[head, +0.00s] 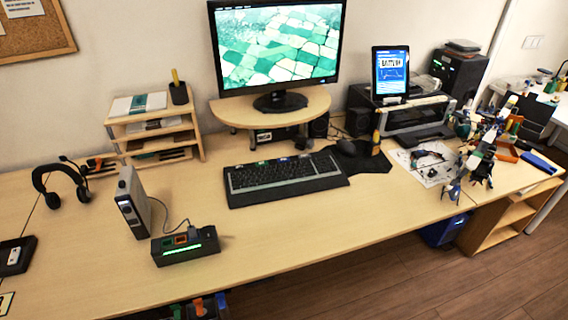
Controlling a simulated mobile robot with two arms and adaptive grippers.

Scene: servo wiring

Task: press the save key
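A black and grey keyboard (285,178) lies on the wooden desk in front of the monitor. A few small coloured tabs show along its back edge, but no key lettering can be read, so I cannot tell which key is save. A black box (186,251) with a row of green lights and small orange and green parts on top sits at the left front, next to an upright grey unit (133,203). A cable runs between them. Neither of my grippers is in view, and nothing touches the keyboard.
A monitor (277,45) stands on a wooden riser (228,110) behind the keyboard. A black mat (362,160) lies to the keyboard's right, with a jointed servo assembly (480,158) beyond it. Headphones (60,184) and a wooden shelf (200,137) are left. Desk in front is clear.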

